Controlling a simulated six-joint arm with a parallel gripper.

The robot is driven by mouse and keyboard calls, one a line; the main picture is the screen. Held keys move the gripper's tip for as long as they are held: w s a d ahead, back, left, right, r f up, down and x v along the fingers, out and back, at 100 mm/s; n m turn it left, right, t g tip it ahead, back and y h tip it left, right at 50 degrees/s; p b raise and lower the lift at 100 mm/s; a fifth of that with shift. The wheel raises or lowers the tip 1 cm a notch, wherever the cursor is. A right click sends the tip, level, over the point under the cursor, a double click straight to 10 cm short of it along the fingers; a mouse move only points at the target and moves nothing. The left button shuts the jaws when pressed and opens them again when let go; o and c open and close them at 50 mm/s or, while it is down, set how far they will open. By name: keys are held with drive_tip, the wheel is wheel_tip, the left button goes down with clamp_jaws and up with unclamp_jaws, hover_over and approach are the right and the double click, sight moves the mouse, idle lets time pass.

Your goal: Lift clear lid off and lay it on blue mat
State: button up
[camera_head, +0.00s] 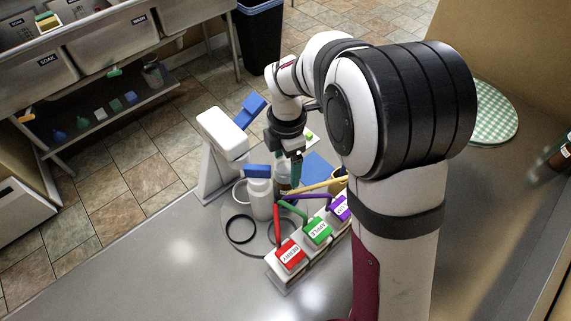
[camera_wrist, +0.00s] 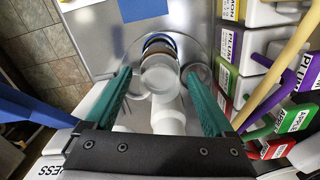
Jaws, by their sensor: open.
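My gripper (camera_head: 296,181) points down with its green fingers apart, above a greyish see-through jar (camera_head: 283,187) in the head view. In the wrist view, my open gripper (camera_wrist: 159,78) has one finger on each side of a pale round top (camera_wrist: 160,76), which looks like the clear lid. Brown and blue bands show just beyond it. I cannot tell whether the fingers touch it. The blue mat (camera_head: 318,167) lies flat beyond the jar, partly hidden by my arm. It also shows at the top of the wrist view (camera_wrist: 142,9) and is bare where visible.
A white press (camera_head: 222,140) with blue parts and a white bottle (camera_head: 261,199) stand close on the left. Labelled containers, including a red BERRY one (camera_head: 291,254), stand on the right with coloured handles above. A dark ring (camera_head: 240,230) lies in front. The counter's left front is clear.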

clamp_jaws()
idle(0.4)
